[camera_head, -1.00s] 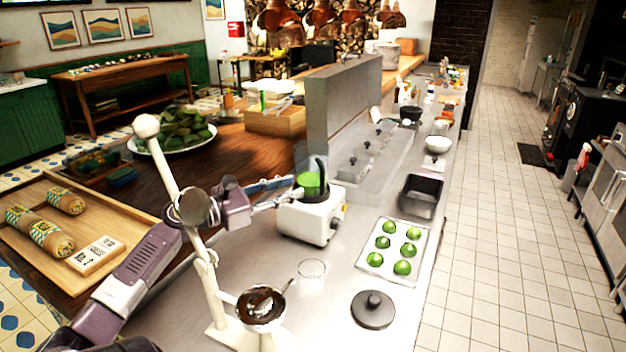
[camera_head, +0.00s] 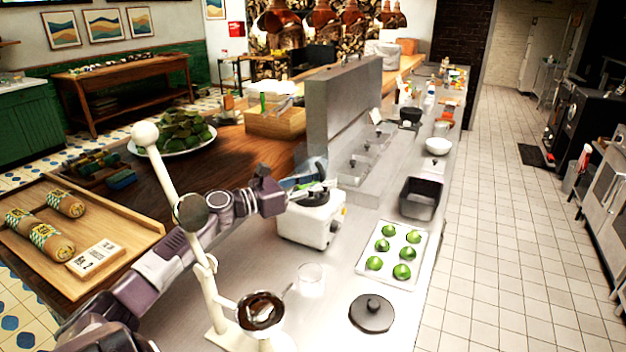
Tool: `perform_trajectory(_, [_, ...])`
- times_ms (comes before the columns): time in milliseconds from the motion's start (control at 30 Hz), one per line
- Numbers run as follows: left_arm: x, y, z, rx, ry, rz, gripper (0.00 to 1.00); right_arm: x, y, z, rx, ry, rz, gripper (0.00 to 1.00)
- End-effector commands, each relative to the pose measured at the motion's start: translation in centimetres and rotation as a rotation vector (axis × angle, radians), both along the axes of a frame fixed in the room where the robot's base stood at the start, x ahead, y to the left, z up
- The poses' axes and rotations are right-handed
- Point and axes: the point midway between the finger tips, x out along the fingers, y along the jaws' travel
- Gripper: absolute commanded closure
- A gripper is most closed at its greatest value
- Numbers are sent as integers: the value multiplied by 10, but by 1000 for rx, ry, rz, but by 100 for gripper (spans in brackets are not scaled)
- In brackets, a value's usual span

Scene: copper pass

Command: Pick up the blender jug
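The white blender base (camera_head: 308,226) stands on the steel counter, its dark top partly bare. A pale, see-through bluish shape (camera_head: 314,166) just above and behind my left gripper looks like part of the blender jug. Its green contents and black handle do not show. My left gripper (camera_head: 322,187) reaches in from the left, over the top of the base, beside or in front of that shape. Its fingers are small and overlap the base and jug, so I cannot tell if they grip anything. My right gripper is not in view.
A clear glass (camera_head: 311,280), a cream stand with a dark bowl (camera_head: 260,309) and a round dark lid (camera_head: 371,313) are in front. A tray of green domed pieces (camera_head: 362,268) and a black bin (camera_head: 420,199) are right. A steel partition (camera_head: 340,105) rises behind.

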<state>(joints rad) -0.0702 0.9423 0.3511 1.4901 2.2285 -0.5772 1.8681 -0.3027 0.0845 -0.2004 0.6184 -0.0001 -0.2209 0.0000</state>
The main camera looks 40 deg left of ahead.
Motion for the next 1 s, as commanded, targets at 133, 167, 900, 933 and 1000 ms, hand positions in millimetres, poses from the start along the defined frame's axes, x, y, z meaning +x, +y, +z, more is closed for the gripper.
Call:
perform_trajectory(133, [5,-1,0,1,0,0,70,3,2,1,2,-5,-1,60])
perform_trajectory(167, [6,-2,0,1,1,0,70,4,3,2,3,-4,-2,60])
perform_trajectory(900, [5,-2,0,1,0,0,100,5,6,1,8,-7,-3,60])
perform_trajectory(933, [5,-2,0,1,0,0,100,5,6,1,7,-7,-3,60])
perform_trajectory(1000, [5,-1,3,4,-5,1,100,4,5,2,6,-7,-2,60])
